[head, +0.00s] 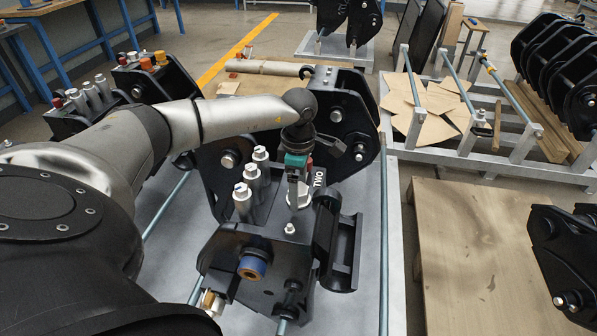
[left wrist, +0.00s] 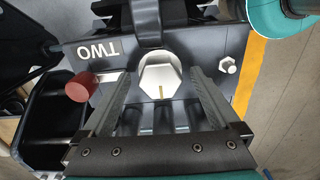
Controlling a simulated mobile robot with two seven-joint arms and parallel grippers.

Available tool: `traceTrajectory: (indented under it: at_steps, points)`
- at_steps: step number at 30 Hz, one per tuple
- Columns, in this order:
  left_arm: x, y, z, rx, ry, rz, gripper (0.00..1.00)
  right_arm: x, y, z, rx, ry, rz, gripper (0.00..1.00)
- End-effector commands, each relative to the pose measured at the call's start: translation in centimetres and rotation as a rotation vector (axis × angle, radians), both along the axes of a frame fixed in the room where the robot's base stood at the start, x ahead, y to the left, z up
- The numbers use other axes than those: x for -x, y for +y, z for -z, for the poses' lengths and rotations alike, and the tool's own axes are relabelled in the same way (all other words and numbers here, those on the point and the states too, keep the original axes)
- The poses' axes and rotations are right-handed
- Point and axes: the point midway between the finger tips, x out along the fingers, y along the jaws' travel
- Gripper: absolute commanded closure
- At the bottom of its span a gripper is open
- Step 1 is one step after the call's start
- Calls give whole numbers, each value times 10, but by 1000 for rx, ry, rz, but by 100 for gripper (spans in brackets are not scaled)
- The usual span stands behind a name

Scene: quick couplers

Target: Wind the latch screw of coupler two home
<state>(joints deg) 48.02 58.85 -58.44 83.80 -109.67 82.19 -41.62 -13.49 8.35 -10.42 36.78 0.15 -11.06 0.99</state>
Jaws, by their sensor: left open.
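Coupler two (head: 265,262) is a black quick coupler on a grey plate, with a white TWO label (head: 319,178) that also shows upside down in the left wrist view (left wrist: 98,49). Its latch screw is a large silver hex head (left wrist: 160,78) with a short yellow mark on its face. My left gripper (left wrist: 160,92) is open, with one finger on each side of the hex head; I cannot tell whether either finger touches it. In the head view the left gripper (head: 295,190) points down at the coupler and partly hides the screw. My right gripper is not in view.
Several silver pins (head: 243,202) stand left of the gripper, and a blue-ringed tan plug (head: 252,264) sits in front. A red cap (left wrist: 82,88) and a small hex bolt (left wrist: 228,65) flank the screw. Another coupler (head: 70,115) stands back left; a wooden pallet (head: 480,230) lies right.

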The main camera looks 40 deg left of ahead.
Motion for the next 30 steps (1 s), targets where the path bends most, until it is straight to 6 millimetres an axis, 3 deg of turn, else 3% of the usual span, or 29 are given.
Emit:
traceTrajectory:
  at_steps: [4,15,30]
  points:
    - [-1,0,-12,0,-2,-1,4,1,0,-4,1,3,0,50]
    - [0,0,-69,0,-2,0,4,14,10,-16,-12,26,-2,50]
    - [0,0,-75,0,0,0,4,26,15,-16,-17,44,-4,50]
